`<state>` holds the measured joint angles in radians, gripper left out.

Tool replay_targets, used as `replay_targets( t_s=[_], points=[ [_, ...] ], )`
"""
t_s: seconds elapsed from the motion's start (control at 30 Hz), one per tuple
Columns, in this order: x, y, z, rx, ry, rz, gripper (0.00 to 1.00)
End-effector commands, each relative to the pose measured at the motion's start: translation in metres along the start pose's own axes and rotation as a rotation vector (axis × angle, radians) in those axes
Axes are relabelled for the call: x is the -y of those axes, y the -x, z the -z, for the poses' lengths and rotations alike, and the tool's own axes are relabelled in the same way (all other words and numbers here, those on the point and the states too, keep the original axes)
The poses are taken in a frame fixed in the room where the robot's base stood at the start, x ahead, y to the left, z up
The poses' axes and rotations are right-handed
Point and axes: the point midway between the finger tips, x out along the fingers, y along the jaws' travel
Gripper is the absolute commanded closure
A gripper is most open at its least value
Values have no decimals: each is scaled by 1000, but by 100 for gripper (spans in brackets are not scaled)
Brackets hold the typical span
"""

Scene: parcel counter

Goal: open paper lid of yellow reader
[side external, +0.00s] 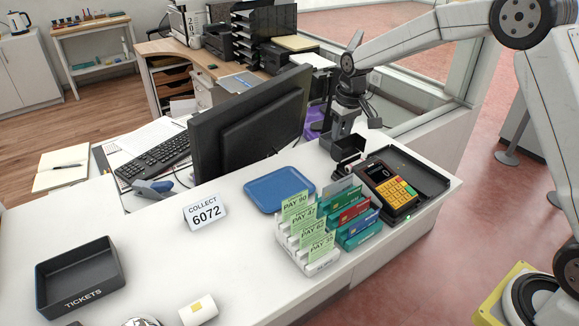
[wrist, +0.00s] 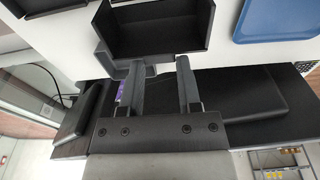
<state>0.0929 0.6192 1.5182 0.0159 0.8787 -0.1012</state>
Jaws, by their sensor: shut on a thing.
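The yellow reader (side external: 389,188) has a dark body, a small screen and yellow keys. It lies on the counter at the right, in a black tray (side external: 434,180). I cannot make out its paper lid. My gripper (side external: 345,132) is over the counter's back edge, behind and left of the reader. It is shut on a small black open box (side external: 349,150), which also shows in the wrist view (wrist: 155,32). In the wrist view, the fingers (wrist: 160,72) stand apart at the box's near edge; the exact contact is hidden.
A blue tray (side external: 279,190) lies left of the box. A white rack of green PAY slips and cards (side external: 318,259) stands in front of the reader. The monitor (side external: 252,125) stands left of my gripper.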

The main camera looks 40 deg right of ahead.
Motion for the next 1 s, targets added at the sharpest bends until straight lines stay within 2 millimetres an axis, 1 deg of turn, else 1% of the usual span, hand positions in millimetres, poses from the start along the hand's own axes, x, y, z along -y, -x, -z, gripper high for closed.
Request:
replay_targets(
  t_s=[0.5, 0.9, 0.93, 0.97, 1.0],
  points=[
    [0, -10, 12, 190, 0, -1, 100],
    [0, -10, 12, 211, 0, -1, 100],
    [0, -10, 12, 211, 0, -1, 54],
    [0, -10, 12, 210, 0, -1, 44],
    [0, -10, 12, 210, 0, -1, 31]
  ],
)
